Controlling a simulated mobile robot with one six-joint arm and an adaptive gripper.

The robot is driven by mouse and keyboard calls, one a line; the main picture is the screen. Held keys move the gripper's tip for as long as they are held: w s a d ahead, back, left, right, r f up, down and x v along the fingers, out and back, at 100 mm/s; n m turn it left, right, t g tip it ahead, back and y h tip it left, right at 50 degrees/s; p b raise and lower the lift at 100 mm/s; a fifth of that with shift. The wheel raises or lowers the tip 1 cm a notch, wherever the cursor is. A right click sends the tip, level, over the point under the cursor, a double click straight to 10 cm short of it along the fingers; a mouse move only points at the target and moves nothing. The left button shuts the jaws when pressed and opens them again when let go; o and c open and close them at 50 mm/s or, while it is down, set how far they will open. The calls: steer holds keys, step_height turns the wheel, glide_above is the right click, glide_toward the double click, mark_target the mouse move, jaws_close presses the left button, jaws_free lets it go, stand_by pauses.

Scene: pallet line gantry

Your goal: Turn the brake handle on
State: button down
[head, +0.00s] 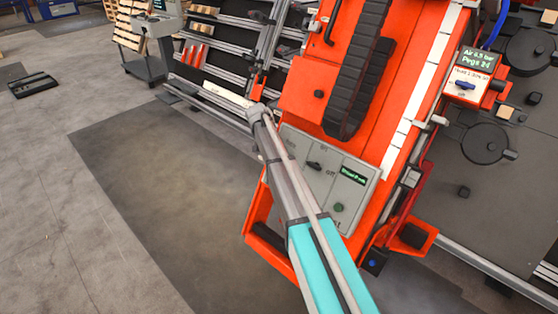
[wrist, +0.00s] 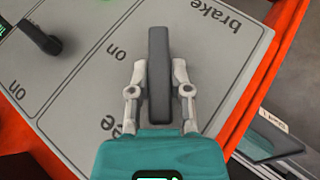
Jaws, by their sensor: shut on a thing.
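In the wrist view, the brake handle (wrist: 159,95) is a dark grey bar standing between the two pale fingers of my gripper (wrist: 159,68). The fingers are shut on it, one on each side. The handle sits on a light grey control panel (wrist: 75,95), in the section with the printed word "brake", which reads upside down. The word "on" is printed to the left of the handle. In the head view, the control panel (head: 359,201) is on the orange machine. My arm crosses in front of it, and I cannot make out the brake handle or the fingertips there.
A second dark handle (wrist: 40,38) stands on the panel's left part in the wrist view. An orange machine edge (wrist: 278,60) borders the panel. In the head view, a small screen box (head: 468,76) is at the right. Open floor (head: 80,200) lies at the left.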

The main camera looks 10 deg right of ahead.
steer(key=shift+d, duration=0.15)
steer(key=c, duration=0.6)
jaws_free()
steer(key=shift+o, duration=0.2)
steer(key=shift+s, duration=0.1)
steer(key=shift+s+a+f+t+h, duration=0.25)
steer(key=shift+s+a+t+h, duration=0.05)
steer(key=shift+s+a+h, duration=0.1)
steer(key=s+a+r+n+t+h+b, duration=0.4)
steer(key=s+a+t, duration=0.4)
steer(key=t, duration=0.6)
steer(key=shift+s+a+r+n+h+b, duration=0.25)
steer(key=shift+a+r+n+h+b, duration=0.1)
steer(key=shift+a+n+h+b, duration=0.25)
